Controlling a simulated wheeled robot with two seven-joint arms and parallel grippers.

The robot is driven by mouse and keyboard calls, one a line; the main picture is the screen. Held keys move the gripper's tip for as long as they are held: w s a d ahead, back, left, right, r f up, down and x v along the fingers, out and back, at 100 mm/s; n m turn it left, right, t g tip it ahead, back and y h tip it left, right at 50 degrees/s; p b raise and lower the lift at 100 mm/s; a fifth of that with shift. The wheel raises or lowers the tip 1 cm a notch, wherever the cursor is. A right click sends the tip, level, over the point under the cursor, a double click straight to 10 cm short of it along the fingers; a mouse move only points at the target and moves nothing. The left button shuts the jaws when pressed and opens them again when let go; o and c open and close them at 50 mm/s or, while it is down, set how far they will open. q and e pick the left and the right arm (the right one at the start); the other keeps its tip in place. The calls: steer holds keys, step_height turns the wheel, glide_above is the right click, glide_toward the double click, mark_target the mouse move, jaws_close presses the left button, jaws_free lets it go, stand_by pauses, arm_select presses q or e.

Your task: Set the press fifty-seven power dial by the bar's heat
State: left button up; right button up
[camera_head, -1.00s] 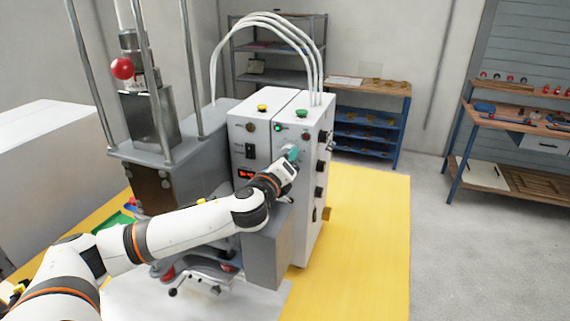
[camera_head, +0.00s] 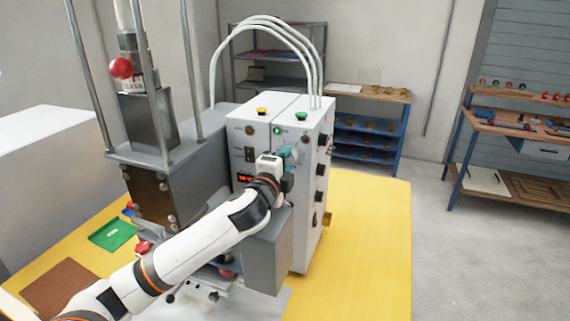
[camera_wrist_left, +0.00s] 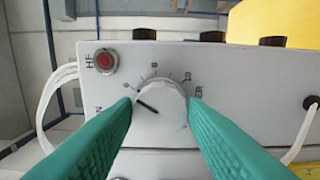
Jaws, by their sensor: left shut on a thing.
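The power dial (camera_wrist_left: 158,105) is a round white knob with a dark pointer line, on the press's white control cabinet (camera_head: 312,215). In the left wrist view the pointer slants to the upper left, and printed scale marks run around the knob. My left gripper (camera_head: 289,156) is shut on the dial; its teal fingers (camera_wrist_left: 160,110) lie on either side of the knob. In the head view the gripper and wrist cover part of the dial and cabinet front. A red lit display (camera_head: 244,178) is partly hidden and unreadable. I cannot make out the bar. My right gripper is out of view.
A red HF lamp or button (camera_wrist_left: 105,61) sits near the dial. White hoses (camera_head: 290,35) arch over the cabinet. The press column (camera_head: 150,120) stands at left. A green tray (camera_head: 112,233) and brown mat (camera_head: 60,288) lie on the yellow surface (camera_head: 370,240).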

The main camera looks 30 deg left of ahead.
arm_select(q)
steer(key=shift+n, duration=0.5)
steer(key=o, duration=1)
steer(key=shift+c, duration=0.2)
steer(key=shift+s, duration=0.1)
steer(key=shift+s+f, duration=0.1)
steer(key=shift+s, duration=0.1)
steer(key=b+v, duration=0.3)
steer(key=v, duration=0.7)
steer(key=shift+s+d+b, duration=0.15)
steer(key=shift+s+b, duration=0.05)
steer(key=shift+b, duration=0.15)
steer(key=shift+s+d, duration=0.1)
steer(key=shift+s, duration=0.4)
